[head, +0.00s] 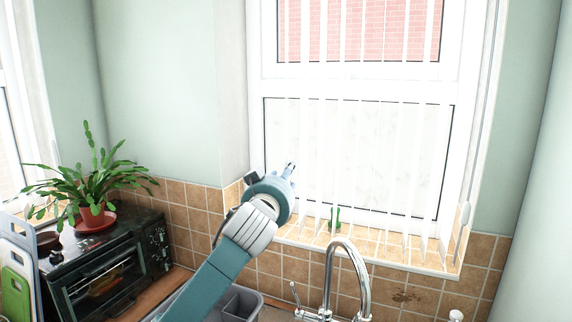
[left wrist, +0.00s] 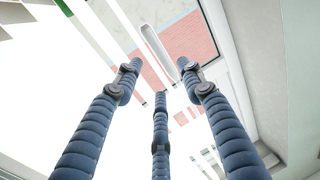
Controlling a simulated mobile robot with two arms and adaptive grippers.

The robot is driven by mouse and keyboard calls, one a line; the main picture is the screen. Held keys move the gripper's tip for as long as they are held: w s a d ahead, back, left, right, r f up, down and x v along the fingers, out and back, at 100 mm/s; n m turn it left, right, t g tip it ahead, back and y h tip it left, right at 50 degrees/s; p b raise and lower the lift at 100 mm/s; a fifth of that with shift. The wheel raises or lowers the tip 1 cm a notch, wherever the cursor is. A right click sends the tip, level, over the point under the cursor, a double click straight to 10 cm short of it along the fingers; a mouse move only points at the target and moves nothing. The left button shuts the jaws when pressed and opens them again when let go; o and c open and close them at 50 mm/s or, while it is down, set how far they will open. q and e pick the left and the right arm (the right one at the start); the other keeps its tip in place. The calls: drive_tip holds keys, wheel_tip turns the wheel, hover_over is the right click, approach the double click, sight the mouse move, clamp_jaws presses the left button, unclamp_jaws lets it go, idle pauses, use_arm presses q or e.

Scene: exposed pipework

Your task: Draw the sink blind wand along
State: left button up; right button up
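White vertical blind slats (head: 373,150) hang in front of the window above the sink. A pale elongated piece with a rounded end (head: 463,218) shows at the right end of the blind; I cannot tell whether it is the wand. My left gripper (head: 290,169) is raised in front of the left edge of the blind, mostly hidden behind its own wrist. In the left wrist view its three blue fingers (left wrist: 160,80) are spread, with nothing visibly held. A pale, round-ended strip (left wrist: 158,50) shows beyond the fingertips; I cannot tell what it is. My right gripper is out of view.
A chrome tap (head: 345,275) stands below the window. A green item (head: 335,219) is on the tiled sill (head: 360,253). A potted plant (head: 88,195) sits on a black toaster oven (head: 110,265) at left. A grey container (head: 238,303) is below my arm.

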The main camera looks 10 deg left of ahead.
use_arm(q)
drive_tip(key=w+p, duration=0.2)
drive_tip(key=w, duration=0.4)
drive_tip(key=shift+w+a, duration=0.2)
drive_tip(key=shift+w, duration=0.15)
drive_tip(key=shift+w+f, duration=0.1)
drive_tip(key=c, duration=0.8)
clamp_jaws()
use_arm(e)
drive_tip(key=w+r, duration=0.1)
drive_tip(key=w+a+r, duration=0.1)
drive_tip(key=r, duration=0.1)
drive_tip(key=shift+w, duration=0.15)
